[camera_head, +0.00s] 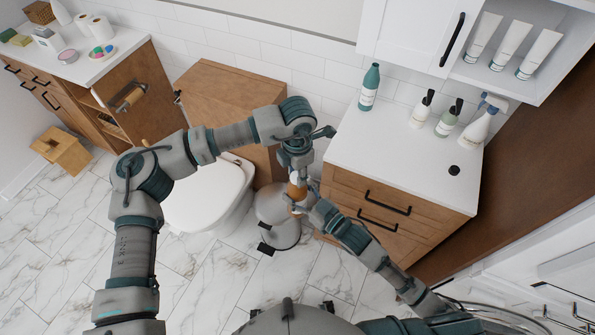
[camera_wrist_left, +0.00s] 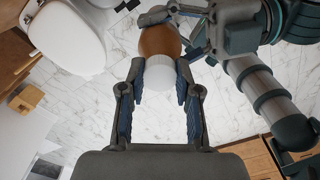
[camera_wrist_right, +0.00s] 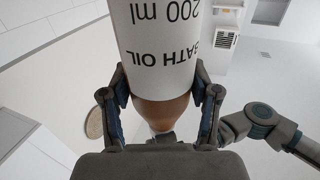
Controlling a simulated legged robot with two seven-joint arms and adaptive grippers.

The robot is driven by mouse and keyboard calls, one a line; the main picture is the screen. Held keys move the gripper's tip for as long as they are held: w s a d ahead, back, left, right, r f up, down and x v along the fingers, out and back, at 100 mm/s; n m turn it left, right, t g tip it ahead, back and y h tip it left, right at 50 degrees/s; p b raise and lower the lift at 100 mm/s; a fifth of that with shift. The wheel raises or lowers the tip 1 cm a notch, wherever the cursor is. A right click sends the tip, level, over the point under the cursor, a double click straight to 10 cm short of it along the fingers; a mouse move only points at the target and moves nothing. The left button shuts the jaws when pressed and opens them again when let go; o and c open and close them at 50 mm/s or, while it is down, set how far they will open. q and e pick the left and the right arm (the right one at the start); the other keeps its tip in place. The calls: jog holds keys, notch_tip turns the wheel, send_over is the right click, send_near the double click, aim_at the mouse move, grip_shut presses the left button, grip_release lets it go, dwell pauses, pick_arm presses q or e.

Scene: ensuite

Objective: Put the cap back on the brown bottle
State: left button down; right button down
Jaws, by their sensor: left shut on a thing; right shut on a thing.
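The brown bottle (camera_head: 297,191) with a white "BATH OIL" label is held in the air in front of the wooden cabinets. My right gripper (camera_head: 312,208) is shut around its body; the right wrist view shows the label (camera_wrist_right: 165,45) upside down and the brown shoulder (camera_wrist_right: 160,113) between the fingers. My left gripper (camera_wrist_left: 161,68) is above it, shut on the white cap (camera_wrist_left: 161,76). The cap lies in line with the brown bottle top (camera_wrist_left: 159,40) in the left wrist view. The cap hides the neck, so I cannot tell whether they touch or how the cap is seated.
A white counter (camera_head: 390,165) at the right holds a green bottle (camera_head: 369,88), pump bottles (camera_head: 422,108), a spray bottle (camera_head: 480,125) and a small black disc (camera_head: 454,170). A toilet (camera_head: 208,190) and a round bin (camera_head: 280,225) stand below the arms.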

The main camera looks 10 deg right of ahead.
pick_arm(q)
jog(key=m, duration=0.8)
jog(key=shift+w, duration=0.1)
jog(key=c, duration=0.7)
grip_release()
notch_tip(320, 180, up, 12)
jog(key=shift+w+f, duration=0.1)
